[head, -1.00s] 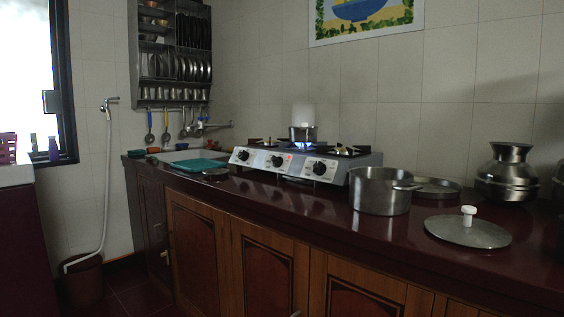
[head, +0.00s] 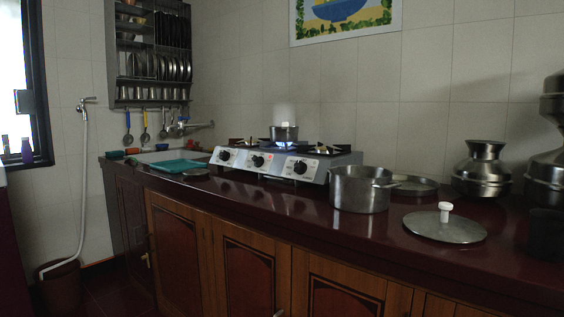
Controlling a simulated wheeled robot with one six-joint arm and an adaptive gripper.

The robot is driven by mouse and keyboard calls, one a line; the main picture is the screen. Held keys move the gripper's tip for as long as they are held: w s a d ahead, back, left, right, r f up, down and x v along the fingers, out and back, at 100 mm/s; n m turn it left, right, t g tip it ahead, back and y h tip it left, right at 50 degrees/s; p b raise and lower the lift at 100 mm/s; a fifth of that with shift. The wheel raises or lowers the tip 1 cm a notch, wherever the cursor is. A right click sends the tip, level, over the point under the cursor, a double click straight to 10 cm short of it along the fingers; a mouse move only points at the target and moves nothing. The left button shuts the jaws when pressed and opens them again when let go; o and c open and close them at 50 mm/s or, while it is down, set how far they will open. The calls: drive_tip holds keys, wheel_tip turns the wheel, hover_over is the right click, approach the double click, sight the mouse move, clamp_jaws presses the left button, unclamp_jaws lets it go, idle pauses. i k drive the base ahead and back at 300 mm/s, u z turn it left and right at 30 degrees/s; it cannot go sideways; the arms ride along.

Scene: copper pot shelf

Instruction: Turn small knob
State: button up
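A silver gas stove (head: 322,158) stands on the dark red counter. Its front panel carries a left knob (head: 224,155), a middle knob (head: 258,161) and a right knob (head: 300,167), all dark. I cannot tell which one is the small knob; the left one looks smallest but is also farthest. A small pot (head: 284,132) stands on the stove above a blue flame (head: 283,144), with faint steam over it. My gripper is not in view.
A large open pot (head: 361,190) stands just right of the stove, close to its front. A lid with a white knob (head: 445,228) lies farther right on the counter (head: 330,222). Metal vessels (head: 482,172) stand at the back right. Wooden cabinets (head: 247,272) fill the front below.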

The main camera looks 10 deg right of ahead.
sight(259, 162)
drive_tip(key=u, duration=0.25)
drive_tip(key=k, duration=0.25)
drive_tip(key=u, duration=0.95)
drive_tip(key=k, duration=1.1)
drive_tip(key=u, duration=0.9)
drive_tip(key=i, duration=1.3)
drive_tip(key=z, duration=0.35)
drive_tip(key=i, duration=1.65)
drive_tip(key=z, duration=1.75)
drive_tip(key=i, duration=0.9)
drive_tip(key=z, duration=0.85)
